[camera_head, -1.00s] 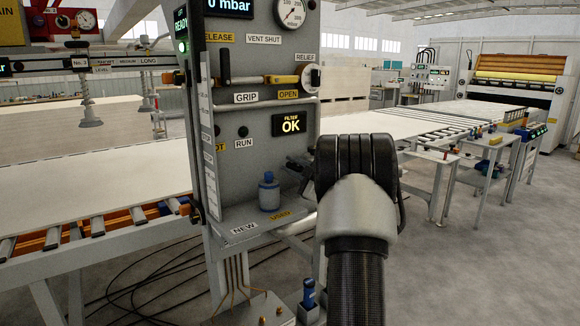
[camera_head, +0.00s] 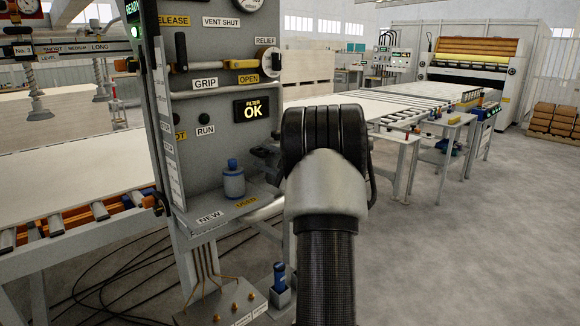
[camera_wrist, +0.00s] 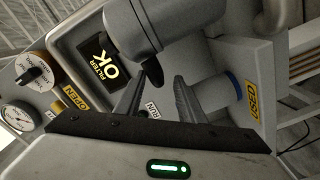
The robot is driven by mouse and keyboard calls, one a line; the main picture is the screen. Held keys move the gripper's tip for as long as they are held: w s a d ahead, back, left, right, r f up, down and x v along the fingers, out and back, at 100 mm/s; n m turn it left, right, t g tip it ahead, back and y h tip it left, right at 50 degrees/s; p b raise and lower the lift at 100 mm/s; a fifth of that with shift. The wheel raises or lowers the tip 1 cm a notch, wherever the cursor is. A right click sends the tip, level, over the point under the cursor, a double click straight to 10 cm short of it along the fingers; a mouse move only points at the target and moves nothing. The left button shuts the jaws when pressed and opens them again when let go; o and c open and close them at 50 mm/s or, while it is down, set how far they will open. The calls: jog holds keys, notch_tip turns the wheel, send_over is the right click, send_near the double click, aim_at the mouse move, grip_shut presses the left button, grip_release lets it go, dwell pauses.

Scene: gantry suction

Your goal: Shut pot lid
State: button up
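The pot appears to be the grey cylinder (camera_wrist: 148,22) with a dark rim at the top of the wrist view. A small black tab or knob (camera_wrist: 152,73) sticks out below the rim; I cannot tell whether it belongs to the lid, nor whether the lid is open. My gripper (camera_wrist: 160,76) is open, its two dark fingers apart, with the black tab close to the left fingertip. Contact cannot be made out. In the head view my arm hides the gripper and most of the pot's area in front of the grey panel (camera_head: 215,150).
The FILTER OK display (camera_head: 252,108) is lit. A roller conveyor (camera_head: 100,212) lies left; open floor (camera_head: 470,240) lies right.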

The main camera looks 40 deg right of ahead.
jog(key=s+p, duration=0.1)
jog(key=s, duration=1.2)
jog(key=shift+s+d, duration=0.15)
jog(key=shift+d, duration=0.2)
